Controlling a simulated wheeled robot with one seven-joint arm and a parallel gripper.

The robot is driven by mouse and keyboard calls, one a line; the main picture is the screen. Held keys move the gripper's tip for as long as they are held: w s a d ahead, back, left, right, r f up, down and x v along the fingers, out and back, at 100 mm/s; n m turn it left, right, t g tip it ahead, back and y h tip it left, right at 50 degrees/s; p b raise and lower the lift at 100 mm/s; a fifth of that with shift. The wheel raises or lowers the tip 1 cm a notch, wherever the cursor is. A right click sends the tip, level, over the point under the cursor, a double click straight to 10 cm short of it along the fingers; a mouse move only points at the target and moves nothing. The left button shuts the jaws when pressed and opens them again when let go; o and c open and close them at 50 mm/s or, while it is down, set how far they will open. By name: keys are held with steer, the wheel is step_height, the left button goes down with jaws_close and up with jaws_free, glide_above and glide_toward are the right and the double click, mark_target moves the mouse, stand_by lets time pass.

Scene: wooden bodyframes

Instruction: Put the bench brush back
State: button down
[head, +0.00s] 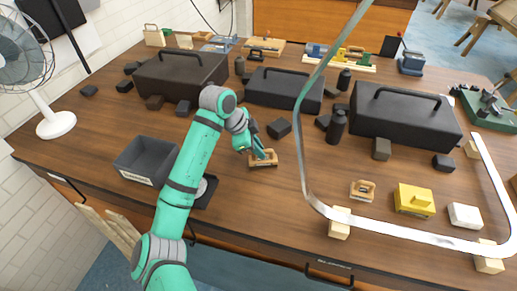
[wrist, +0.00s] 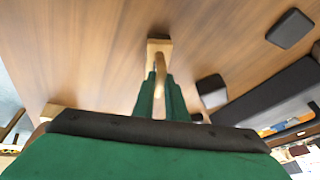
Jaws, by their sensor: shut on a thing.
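My gripper (head: 262,152) is low over the middle of the wooden table. Its fingers are shut on the raised handle of a light wooden piece (head: 265,161), which I take to be the bench brush. In the wrist view the pale wooden handle (wrist: 160,66) runs between the two green fingers, and a dark edge shows at its far end. The brush seems to be at or just above the table top; I cannot tell if it touches. A grey open bin (head: 135,172) with a white label, too small to read, stands at the left front.
A similar wooden handled piece (head: 362,191), a yellow block (head: 414,200) and a white block (head: 465,216) lie at the right. A metal strip (head: 303,150) arches up right of my gripper. Dark toolboxes (head: 405,120) and small dark blocks stand behind. The table's front middle is clear.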

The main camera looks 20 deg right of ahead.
steer(key=shift+f, duration=0.1)
steer(key=c, duration=1.8)
jaws_free()
steer(key=shift+o, duration=0.2)
steer(key=v, duration=1.2)
